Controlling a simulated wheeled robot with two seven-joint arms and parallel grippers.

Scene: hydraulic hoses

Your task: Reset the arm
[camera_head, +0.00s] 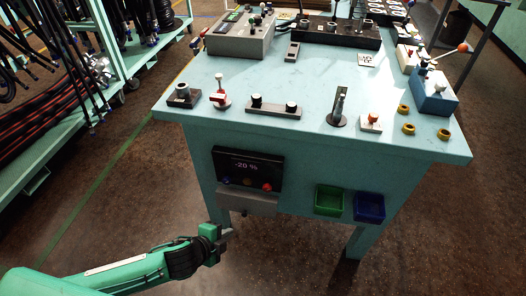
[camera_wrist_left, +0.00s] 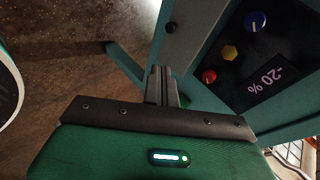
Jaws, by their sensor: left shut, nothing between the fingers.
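My left arm comes in from the lower left in the head view. My left gripper (camera_head: 226,232) is low in front of the table, below the grey ledge under the display panel, and holds nothing. In the left wrist view the left gripper's fingers (camera_wrist_left: 161,72) are together and empty, in front of the dark floor and the table's edge. My right gripper is not in view.
The teal table (camera_head: 320,150) carries several fittings and control boxes. Its front has a display panel (camera_head: 247,170) reading -20 %, also in the left wrist view (camera_wrist_left: 265,90), a green bin (camera_head: 329,201) and a blue bin (camera_head: 369,207). Hose racks (camera_head: 60,100) stand left; floor between is clear.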

